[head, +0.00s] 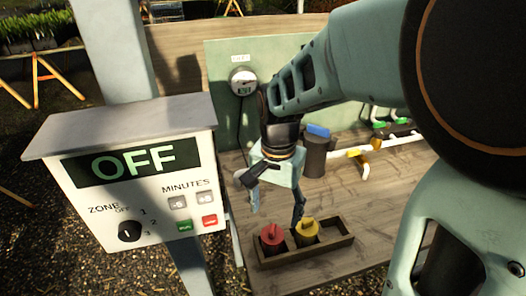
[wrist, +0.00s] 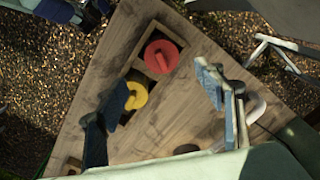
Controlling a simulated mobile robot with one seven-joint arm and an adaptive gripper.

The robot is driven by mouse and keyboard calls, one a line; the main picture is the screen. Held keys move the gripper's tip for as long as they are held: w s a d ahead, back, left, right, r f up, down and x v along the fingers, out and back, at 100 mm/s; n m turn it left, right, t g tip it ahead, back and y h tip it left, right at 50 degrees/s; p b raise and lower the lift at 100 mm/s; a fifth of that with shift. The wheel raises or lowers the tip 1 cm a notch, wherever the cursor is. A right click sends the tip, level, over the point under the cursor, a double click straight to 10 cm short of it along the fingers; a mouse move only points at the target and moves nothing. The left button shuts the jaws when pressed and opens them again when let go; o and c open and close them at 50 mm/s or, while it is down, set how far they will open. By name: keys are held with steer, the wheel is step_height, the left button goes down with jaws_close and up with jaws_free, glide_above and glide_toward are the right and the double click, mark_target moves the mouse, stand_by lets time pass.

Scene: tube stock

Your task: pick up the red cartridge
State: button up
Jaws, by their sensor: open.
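The red cartridge (head: 271,237) stands in the left compartment of a wooden tray (head: 335,248) on the bench. It is round with a raised ridge on top, and shows in the wrist view (wrist: 161,56) at upper middle. A yellow cartridge (head: 307,230) stands beside it in the tray and also shows in the wrist view (wrist: 136,96). My gripper (head: 277,212) is open and empty, pointing down above the tray.
A grey control box (head: 130,215) reading OFF stands at the left front. A white pipe with a yellow handle (head: 362,165) runs along the back right. The bench right of the tray is clear.

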mark_target(272, 230)
steer(key=f, duration=0.5)
steer(key=shift+s+a, duration=0.25)
steer(key=shift+w+d+f, duration=0.1)
steer(key=shift+w+f, duration=0.1)
steer(key=shift+f, duration=1.4)
steer(key=shift+w+f, duration=0.15)
steer(key=shift+f, duration=1.4)
steer(key=shift+c, duration=0.4)
steer(key=c, duration=1.3)
steer(key=shift+r, duration=0.1)
step_height(272, 230, up, 18)
steer(key=shift+p, duration=0.35)
